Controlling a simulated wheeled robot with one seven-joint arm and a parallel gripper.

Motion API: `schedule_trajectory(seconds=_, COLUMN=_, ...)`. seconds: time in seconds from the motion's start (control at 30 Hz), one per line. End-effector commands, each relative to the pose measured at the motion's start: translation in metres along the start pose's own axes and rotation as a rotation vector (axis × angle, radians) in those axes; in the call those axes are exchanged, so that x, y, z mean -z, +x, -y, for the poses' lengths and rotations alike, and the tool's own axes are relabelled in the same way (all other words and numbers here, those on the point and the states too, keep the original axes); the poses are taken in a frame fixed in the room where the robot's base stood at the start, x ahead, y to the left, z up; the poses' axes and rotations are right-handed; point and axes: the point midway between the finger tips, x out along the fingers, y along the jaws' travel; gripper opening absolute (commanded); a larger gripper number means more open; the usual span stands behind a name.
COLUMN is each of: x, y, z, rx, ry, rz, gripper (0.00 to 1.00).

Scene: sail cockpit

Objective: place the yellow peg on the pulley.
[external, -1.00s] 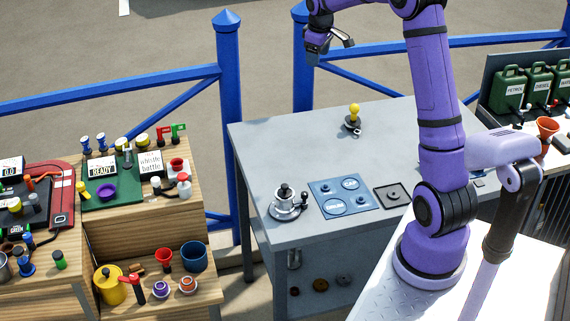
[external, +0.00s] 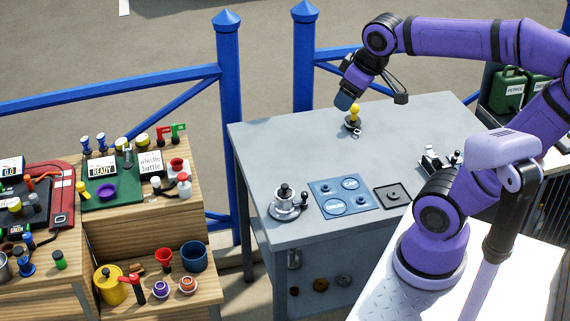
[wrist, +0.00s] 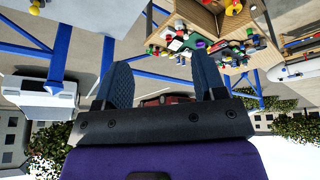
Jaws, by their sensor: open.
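The yellow peg (external: 354,110) has a round head and stands upright near the far edge of the grey table (external: 270,150). A small dark fitting (external: 352,126) lies at its foot; I cannot tell whether this is the pulley. My gripper (external: 372,98) is open and empty, close above and to the right of the peg in the external view, with one finger near its head. I cannot tell if it touches. In the wrist view my gripper (wrist: 162,60) has nothing between its fingers, and a yellow piece (wrist: 36,5) shows at the top left edge.
A silver winch (external: 285,203), a blue panel (external: 342,196) and a dark square plate (external: 392,196) sit on the table's near half. Black-and-silver hardware (external: 437,160) is at its right. Blue railing posts (external: 304,60) stand behind. The middle is clear.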

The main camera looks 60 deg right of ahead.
Motion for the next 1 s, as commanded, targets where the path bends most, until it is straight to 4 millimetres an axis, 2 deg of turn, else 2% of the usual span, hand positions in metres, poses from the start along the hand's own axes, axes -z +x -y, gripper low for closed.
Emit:
schedule_trajectory(seconds=0.03, x=-0.016, y=-0.003, z=0.008, rx=0.012, ry=-0.001, rz=-0.017, gripper=0.64)
schedule_trajectory(seconds=0.1, x=-0.033, y=-0.005, z=0.016, rx=0.026, ry=0.003, rz=-0.032, gripper=0.64)
schedule_trajectory(seconds=0.2, x=-0.052, y=-0.005, z=0.024, rx=0.042, ry=0.009, rz=-0.048, gripper=0.64)
schedule_trajectory(seconds=0.3, x=-0.063, y=-0.004, z=0.027, rx=0.052, ry=0.013, rz=-0.056, gripper=0.64)
schedule_trajectory(seconds=0.43, x=-0.068, y=-0.004, z=0.029, rx=0.057, ry=0.016, rz=-0.058, gripper=0.64)
schedule_trajectory(seconds=1.0, x=-0.068, y=-0.004, z=0.029, rx=0.056, ry=0.016, rz=-0.058, gripper=0.64)
